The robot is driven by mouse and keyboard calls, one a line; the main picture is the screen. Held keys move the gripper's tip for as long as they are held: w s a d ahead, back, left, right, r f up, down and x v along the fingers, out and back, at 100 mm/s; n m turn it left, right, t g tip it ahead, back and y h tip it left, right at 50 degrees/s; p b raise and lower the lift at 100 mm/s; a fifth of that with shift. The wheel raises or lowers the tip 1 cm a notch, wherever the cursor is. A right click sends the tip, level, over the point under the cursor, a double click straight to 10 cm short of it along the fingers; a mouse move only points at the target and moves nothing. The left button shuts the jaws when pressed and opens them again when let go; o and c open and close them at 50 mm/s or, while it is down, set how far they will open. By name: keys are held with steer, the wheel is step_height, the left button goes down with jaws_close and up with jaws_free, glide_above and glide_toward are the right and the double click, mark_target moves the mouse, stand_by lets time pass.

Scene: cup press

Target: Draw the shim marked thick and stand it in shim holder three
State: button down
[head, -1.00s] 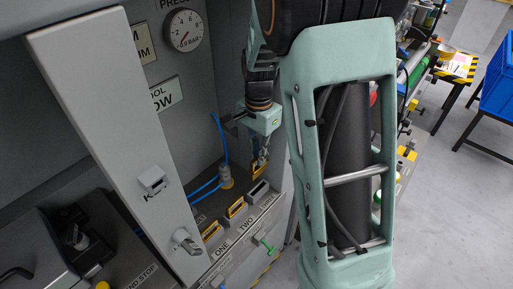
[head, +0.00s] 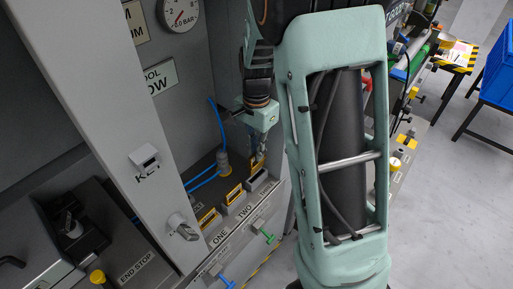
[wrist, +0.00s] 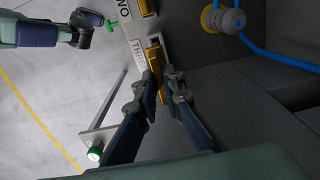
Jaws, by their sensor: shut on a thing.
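My gripper (head: 260,147) points down over the shim block and is shut on a yellow shim (head: 257,164). In the wrist view the fingers (wrist: 161,76) close on this shim (wrist: 154,57) from both sides. The shim is upright, just behind the slot of shim holder three (head: 257,181), which shows dark and empty in the head view. In the wrist view the shim overlaps the holder's pale rim (wrist: 154,38); I cannot tell whether they touch. No thickness mark is readable on the held shim.
A fitting with blue hoses (head: 222,162) stands left of the held shim. A grey press post (head: 110,110) rises at left. A green-handled lever (head: 266,236) sticks out in front of the block.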

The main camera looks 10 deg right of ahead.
mark_target(256, 170)
steer(key=shift+f+b, duration=0.35)
steer(key=shift+f, duration=0.45)
steer(key=shift+f+b, duration=1.4)
steer(key=shift+f, duration=0.95)
stand_by(1.1)
steer(key=c, duration=2)
jaws_free()
steer(key=shift+o, duration=0.2)
step_height(256, 170, up, 12)
steer(key=shift+r, duration=0.1)
